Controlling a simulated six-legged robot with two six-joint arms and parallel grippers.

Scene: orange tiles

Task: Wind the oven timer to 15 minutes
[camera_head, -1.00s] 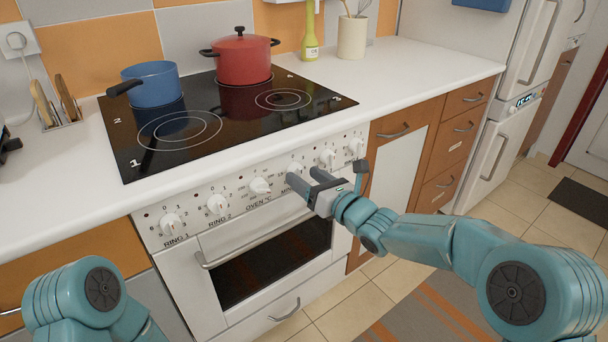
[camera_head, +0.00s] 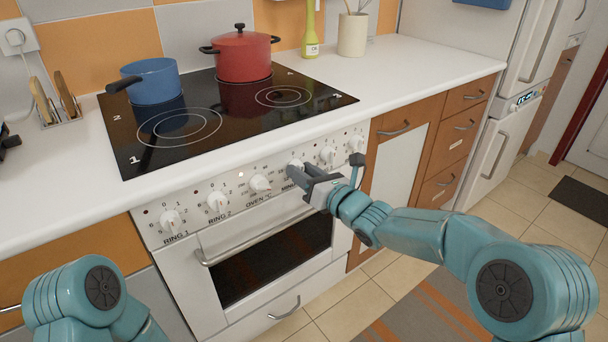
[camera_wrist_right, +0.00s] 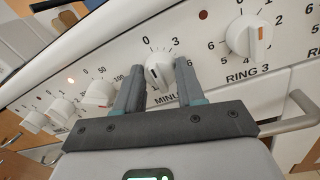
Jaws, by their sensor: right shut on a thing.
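The oven timer is the white knob (camera_head: 295,166) above the partly covered "MINU..." lettering on the white oven's front panel. In the right wrist view the timer knob (camera_wrist_right: 158,71) sits between my two grey fingers, with 0 and 3 printed above it. A dark mark shows on its face; I cannot read its exact setting. My right gripper (camera_head: 299,173) is shut on this knob, reaching in from the right; it also shows in the right wrist view (camera_wrist_right: 158,88). My left gripper is out of view; only part of that arm shows at lower left.
Other white knobs flank the timer, including the oven knob (camera_head: 260,185) and the Ring 3 knob (camera_wrist_right: 248,37). The oven door handle (camera_head: 258,238) runs below. A blue pan (camera_head: 152,82) and red pot (camera_head: 243,57) stand on the hob. A small panel lamp (camera_wrist_right: 71,80) glows.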

